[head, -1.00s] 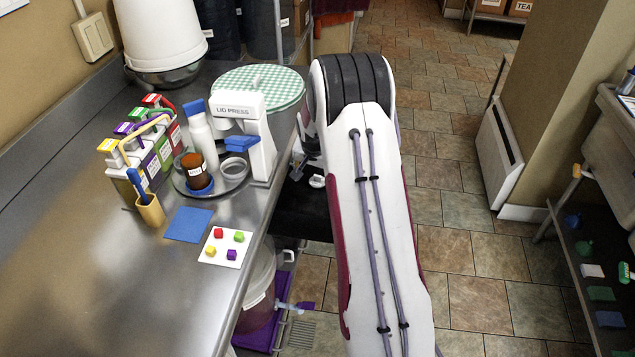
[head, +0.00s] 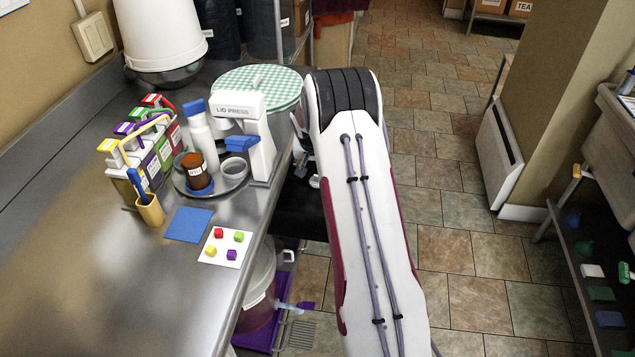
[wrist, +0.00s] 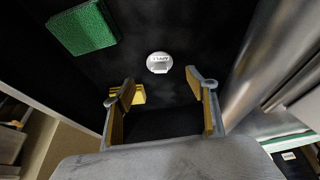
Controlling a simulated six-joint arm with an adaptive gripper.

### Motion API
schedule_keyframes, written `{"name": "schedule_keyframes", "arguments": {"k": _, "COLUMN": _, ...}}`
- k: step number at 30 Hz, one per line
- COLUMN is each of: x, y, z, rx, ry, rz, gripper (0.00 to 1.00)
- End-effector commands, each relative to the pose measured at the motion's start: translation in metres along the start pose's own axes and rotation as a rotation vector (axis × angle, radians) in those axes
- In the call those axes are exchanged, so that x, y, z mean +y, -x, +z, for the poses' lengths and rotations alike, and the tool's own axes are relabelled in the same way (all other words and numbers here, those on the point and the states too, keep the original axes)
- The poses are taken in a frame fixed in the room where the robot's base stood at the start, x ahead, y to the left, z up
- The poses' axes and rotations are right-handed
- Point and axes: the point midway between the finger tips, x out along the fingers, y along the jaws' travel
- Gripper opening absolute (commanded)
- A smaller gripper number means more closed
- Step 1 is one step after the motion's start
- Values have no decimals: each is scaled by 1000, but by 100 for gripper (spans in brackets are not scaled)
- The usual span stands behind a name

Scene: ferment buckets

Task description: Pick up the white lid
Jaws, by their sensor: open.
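The lid and the gripper are apart; the exact distance is hard to judge. In the head view my arm blocks most of the black surface, and I cannot make out the lid there.
A green block (wrist: 82,28) lies on the black surface, left of the lid. In the head view, the lid press (head: 262,150) stands on the steel counter (head: 120,290) left of my arm.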

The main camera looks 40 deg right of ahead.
Motion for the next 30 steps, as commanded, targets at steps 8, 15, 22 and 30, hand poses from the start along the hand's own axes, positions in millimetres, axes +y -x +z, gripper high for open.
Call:
{"name": "schedule_keyframes", "arguments": {"k": 8, "x": 0, "y": -19, "z": 1, "rx": -1, "ry": 0, "rz": 0, "gripper": 57}}
{"name": "schedule_keyframes", "arguments": {"k": 15, "x": 0, "y": -22, "z": 1, "rx": 0, "ry": 0, "rz": 0, "gripper": 57}}
{"name": "schedule_keyframes", "arguments": {"k": 22, "x": 0, "y": -23, "z": 1, "rx": -1, "ry": 0, "rz": 0, "gripper": 57}}
{"name": "schedule_keyframes", "arguments": {"k": 30, "x": 0, "y": -39, "z": 4, "rx": -3, "ry": 0, "rz": 1, "gripper": 57}}
